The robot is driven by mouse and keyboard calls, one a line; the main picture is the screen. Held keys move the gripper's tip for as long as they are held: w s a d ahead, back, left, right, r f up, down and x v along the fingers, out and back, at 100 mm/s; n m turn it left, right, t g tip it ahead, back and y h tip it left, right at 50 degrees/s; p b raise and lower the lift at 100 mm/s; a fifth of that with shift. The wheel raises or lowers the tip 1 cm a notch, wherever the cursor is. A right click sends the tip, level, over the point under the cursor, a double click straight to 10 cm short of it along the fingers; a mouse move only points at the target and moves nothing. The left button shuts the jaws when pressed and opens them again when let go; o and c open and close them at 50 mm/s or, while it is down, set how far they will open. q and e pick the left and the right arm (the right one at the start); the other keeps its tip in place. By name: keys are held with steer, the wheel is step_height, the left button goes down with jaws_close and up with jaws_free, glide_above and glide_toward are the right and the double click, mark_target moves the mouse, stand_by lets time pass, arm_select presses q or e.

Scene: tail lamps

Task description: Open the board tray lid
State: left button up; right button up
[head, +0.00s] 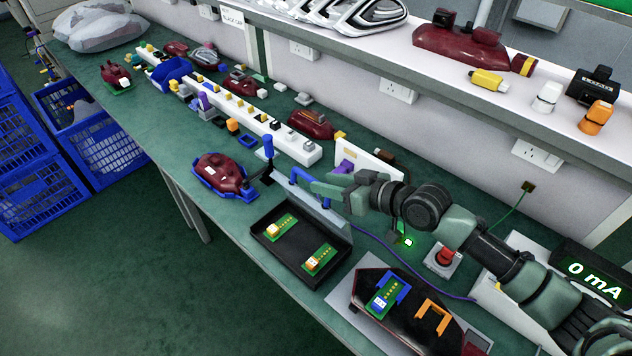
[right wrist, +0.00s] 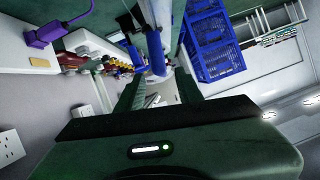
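The black board tray (head: 302,274) sits on the green bench, with two small green boards (head: 280,228) (head: 318,258) lying in it. Its grey lid (head: 322,212) stands raised along the tray's back edge, so the inside shows. A blue handle (head: 299,177) is at the lid's upper left. My right gripper (head: 318,187) points left at the lid's top edge, close to the handle. In the right wrist view its two fingers (right wrist: 155,92) are apart; whether they touch the handle I cannot tell. My left gripper is not in view.
A blue fixture with a dark red lamp (head: 222,172) and a blue-handled clamp (head: 267,150) stand left of the tray. A dark lamp housing with a board (head: 384,297) is to the right. A red button (head: 445,257) and a shelf (head: 520,95) are near my right arm.

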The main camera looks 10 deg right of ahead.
steer(key=v, duration=0.2)
steer(key=shift+s+d+r, duration=0.1)
steer(key=shift+s+d, duration=0.1)
steer(key=shift+s, duration=0.05)
stand_by(0.3)
